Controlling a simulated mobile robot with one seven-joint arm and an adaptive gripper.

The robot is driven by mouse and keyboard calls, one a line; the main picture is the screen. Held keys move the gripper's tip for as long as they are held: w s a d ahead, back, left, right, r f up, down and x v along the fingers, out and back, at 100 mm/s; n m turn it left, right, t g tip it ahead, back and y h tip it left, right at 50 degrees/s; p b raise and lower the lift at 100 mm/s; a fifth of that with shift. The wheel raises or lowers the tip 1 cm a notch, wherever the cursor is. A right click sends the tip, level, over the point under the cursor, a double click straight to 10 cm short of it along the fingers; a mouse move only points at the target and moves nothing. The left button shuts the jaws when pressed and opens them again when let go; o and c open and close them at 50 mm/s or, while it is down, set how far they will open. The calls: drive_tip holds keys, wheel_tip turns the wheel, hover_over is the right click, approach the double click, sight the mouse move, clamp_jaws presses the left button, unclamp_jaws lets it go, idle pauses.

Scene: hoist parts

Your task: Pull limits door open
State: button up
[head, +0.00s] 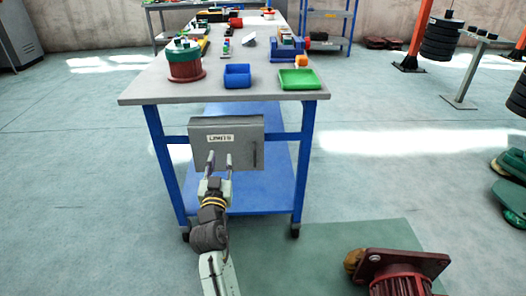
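The limits door (240,156) is the grey front of a small box fixed under the near end of the workbench. It carries a white label reading "LIMITS" and appears shut. A dark upright handle (255,154) sits near its right edge. My gripper (220,158) is in front of the lower left part of the door, its two fingers apart and pointing at it. Nothing shows between the fingers. The fingertips are left of the handle. I cannot tell whether they touch the door.
The blue-legged workbench (215,97) holds a blue bin (237,80), a green tray (298,84) and a red-and-green part (185,62). A dark red motor (402,275) lies on the floor at the lower right. Floor left of the bench is clear.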

sight(254, 156)
drive_tip(key=d+f+m+g+h, duration=0.1)
drive_tip(key=d+f+g+h, duration=0.15)
drive_tip(key=d+f, duration=0.5)
drive_tip(key=shift+t, duration=0.35)
drive_tip(key=w+d, duration=0.1)
drive_tip(key=w, duration=0.2)
drive_tip(key=w+p, duration=0.1)
drive_tip(key=w, duration=0.3)
drive_tip(key=w+d+p, duration=0.1)
drive_tip(key=w, duration=0.3)
drive_tip(key=shift+w+d+r, duration=0.1)
drive_tip(key=shift+d+r, duration=0.25)
drive_tip(key=shift+r, duration=0.05)
drive_tip(key=shift+c, duration=0.2)
clamp_jaws()
drive_tip(key=shift+r, duration=0.1)
